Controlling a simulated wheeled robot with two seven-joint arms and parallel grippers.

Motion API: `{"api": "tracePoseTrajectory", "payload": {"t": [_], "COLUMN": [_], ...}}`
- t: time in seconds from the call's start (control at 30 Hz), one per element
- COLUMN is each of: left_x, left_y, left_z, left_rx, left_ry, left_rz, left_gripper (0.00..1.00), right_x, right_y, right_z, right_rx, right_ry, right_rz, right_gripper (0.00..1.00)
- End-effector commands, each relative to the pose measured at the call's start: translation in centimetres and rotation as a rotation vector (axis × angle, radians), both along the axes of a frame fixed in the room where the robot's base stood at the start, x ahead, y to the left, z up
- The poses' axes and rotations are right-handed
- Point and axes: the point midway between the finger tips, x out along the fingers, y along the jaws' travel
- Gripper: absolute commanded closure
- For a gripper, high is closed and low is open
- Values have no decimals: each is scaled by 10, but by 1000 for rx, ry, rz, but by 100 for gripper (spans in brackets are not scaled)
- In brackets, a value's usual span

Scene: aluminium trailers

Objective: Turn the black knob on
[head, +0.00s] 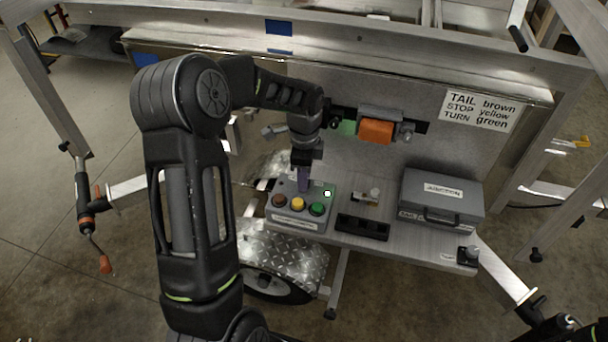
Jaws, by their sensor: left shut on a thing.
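A grey control box (298,225) sits on the left part of the metal shelf. Its front row has a brown button (279,200), a yellow button (298,204) and a green button (317,209). A small white round spot with green around it (327,194) is at the box's right. My left gripper (303,187) points down onto the back of the box top, behind the yellow button. It is shut on what seems to be the black knob, which the fingers hide, so its angle cannot be told. My right gripper is not clearly in view.
A black tray (362,228) and a grey case (441,199) stand right of the box. A small dark fitting (468,254) is at the shelf's right end. An orange block (376,131) and a label sign (480,111) are on the panel behind.

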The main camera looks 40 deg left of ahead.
Motion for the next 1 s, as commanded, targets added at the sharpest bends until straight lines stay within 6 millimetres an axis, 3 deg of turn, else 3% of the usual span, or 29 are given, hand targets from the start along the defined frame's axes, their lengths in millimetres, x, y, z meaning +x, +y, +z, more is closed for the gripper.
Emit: {"api": "tracePoseTrajectory", "payload": {"t": [0.3, 0.77, 0.8, 1.0], "left_x": [1, 1, 1, 1], "left_y": [0, 0, 0, 0], "left_z": [1, 1, 1, 0], "left_rx": [-1, 0, 0, 0], "left_ry": [-4, -3, -3, -2], "left_rz": [-125, -142, -142, -141], "left_gripper": [100, 100, 67, 51], "right_x": [0, 0, 0, 0], "right_y": [0, 0, 0, 0], "right_z": [3, 3, 3, 3], "right_rx": [0, 0, 0, 0], "right_ry": [0, 0, 0, 0], "right_rz": [0, 0, 0, 0], "right_gripper": [64, 64, 64, 64]}}
